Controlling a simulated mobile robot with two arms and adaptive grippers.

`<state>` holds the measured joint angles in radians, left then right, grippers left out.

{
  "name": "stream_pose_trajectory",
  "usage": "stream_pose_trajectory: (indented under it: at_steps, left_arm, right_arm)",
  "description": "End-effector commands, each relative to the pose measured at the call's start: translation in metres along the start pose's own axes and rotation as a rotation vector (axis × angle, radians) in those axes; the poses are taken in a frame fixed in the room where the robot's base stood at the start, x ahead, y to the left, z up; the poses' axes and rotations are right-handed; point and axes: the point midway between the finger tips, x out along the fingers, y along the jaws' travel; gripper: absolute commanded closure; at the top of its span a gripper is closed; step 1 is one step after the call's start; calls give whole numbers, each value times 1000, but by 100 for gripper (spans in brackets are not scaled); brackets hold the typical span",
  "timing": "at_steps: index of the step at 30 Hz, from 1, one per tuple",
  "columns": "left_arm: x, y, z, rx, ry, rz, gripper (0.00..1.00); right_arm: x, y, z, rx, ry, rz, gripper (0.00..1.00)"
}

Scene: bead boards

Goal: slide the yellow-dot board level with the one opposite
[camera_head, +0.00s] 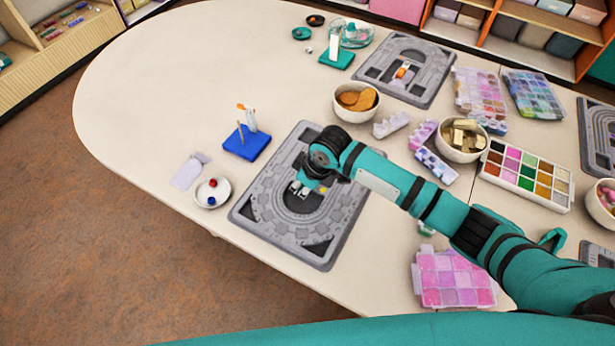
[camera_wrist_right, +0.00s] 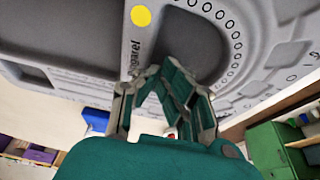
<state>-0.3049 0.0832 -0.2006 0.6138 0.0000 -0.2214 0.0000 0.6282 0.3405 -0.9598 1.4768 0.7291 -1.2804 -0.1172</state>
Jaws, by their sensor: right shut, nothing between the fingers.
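The yellow-dot board (camera_head: 263,212) is a grey bead board lying flat near the table's front left edge. Its yellow dot (camera_wrist_right: 141,16) shows clearly in the right wrist view. The opposite board (camera_head: 433,57), a similar grey one, lies across the table at the far side, with a small orange and white item on it. My right gripper (camera_head: 299,190) is over the middle of the yellow-dot board, pointing down, and my forearm hides part of the board. In the right wrist view its fingers (camera_wrist_right: 165,72) are closed together and empty, close to the board; I cannot tell whether they touch it. My left gripper is out of view.
A white dish with red and blue beads (camera_head: 212,202) and a blue block with sticks (camera_head: 246,146) stand left of the board. A bowl of orange pieces (camera_head: 357,116) stands behind it. A pink bead case (camera_head: 453,289) lies right. The table's left end is clear.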

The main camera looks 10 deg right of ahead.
Motion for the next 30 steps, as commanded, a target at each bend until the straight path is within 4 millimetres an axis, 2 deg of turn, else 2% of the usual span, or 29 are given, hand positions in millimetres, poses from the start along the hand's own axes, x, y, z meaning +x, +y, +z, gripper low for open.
stream_pose_trajectory:
  at_steps: [1,6,11,21,25,30]
  left_arm:
    - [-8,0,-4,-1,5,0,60]
    - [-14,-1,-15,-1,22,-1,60]
    - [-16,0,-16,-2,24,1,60]
    - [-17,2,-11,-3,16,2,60]
    - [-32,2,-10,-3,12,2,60]
    - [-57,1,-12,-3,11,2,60]
  right_arm:
    - [-8,1,11,1,-3,1,100]
    - [-14,0,30,0,-1,0,100]
    - [-16,0,37,0,0,0,100]
    - [-17,0,39,0,0,0,100]
    - [-26,1,52,3,-4,0,100]
    - [-37,0,82,3,-6,-1,100]
